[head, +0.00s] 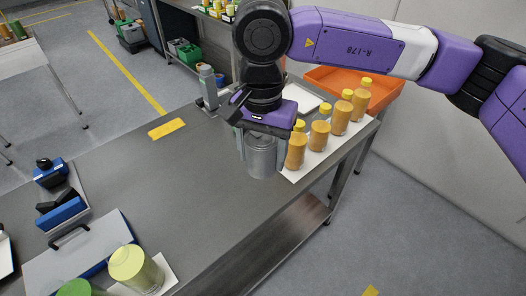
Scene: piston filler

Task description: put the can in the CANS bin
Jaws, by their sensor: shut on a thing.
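A plain grey metal can (262,158) stands upright at the right part of the steel table. My gripper (260,145) points down over it from above, with its fingers on either side of the can, shut on it. The can's top is hidden by my gripper. I cannot tell whether the can's base touches the table or is just above it. No bin marked CANS can be made out in this view.
Several orange bottles with yellow caps (320,134) stand on a white mat close right of the can. An orange tray (385,92) lies behind them. A grey device (208,86) stands at the back edge.

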